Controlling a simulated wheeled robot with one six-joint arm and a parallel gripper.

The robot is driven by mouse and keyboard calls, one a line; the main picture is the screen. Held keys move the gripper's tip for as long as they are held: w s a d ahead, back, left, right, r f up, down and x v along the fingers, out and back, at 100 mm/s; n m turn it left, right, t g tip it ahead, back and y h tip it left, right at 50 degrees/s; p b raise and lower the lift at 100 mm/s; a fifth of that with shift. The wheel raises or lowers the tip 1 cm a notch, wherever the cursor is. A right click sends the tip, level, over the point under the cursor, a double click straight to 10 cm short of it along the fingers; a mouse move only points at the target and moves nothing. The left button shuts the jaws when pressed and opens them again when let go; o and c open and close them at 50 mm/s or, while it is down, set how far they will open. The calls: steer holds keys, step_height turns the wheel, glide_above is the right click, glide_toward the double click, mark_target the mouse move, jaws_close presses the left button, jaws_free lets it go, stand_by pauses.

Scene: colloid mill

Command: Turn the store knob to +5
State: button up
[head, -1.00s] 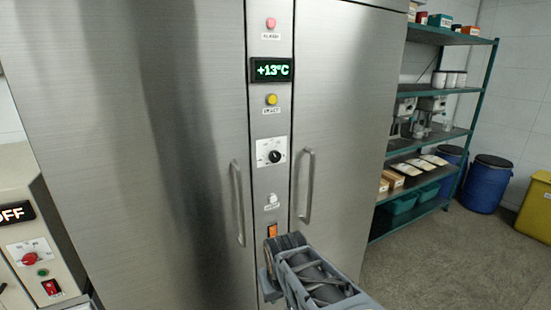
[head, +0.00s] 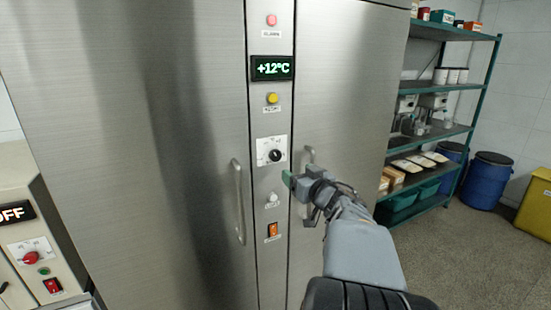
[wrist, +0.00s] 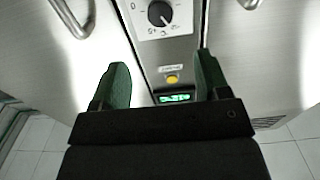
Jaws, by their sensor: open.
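The store knob is a black round knob (head: 275,155) on a white scale plate (head: 263,146), on the narrow panel between two steel doors. It also shows at the top of the wrist view (wrist: 160,13), where the panel appears upside down. A pale pointer line shows on the knob; its exact setting is too small to read. The green display (head: 272,68) above reads +12°C. My gripper (head: 289,180) is below and slightly right of the knob. In the wrist view its two green fingers (wrist: 162,82) are apart with nothing between them, and the knob lies beyond them, untouched.
Vertical door handles flank the panel, left (head: 238,200) and right (head: 309,157); my arm partly covers the right one. A yellow button (head: 272,98) is above the knob. A white button (head: 272,197) and an orange switch (head: 272,230) are below. Shelves (head: 440,135) stand to the right.

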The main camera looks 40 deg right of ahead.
mark_target(276, 157)
steer(key=w, duration=0.4)
steer(key=w+d, duration=0.1)
steer(key=w, duration=0.8)
steer(key=shift+d+p, duration=0.4)
steer(key=c, duration=0.9)
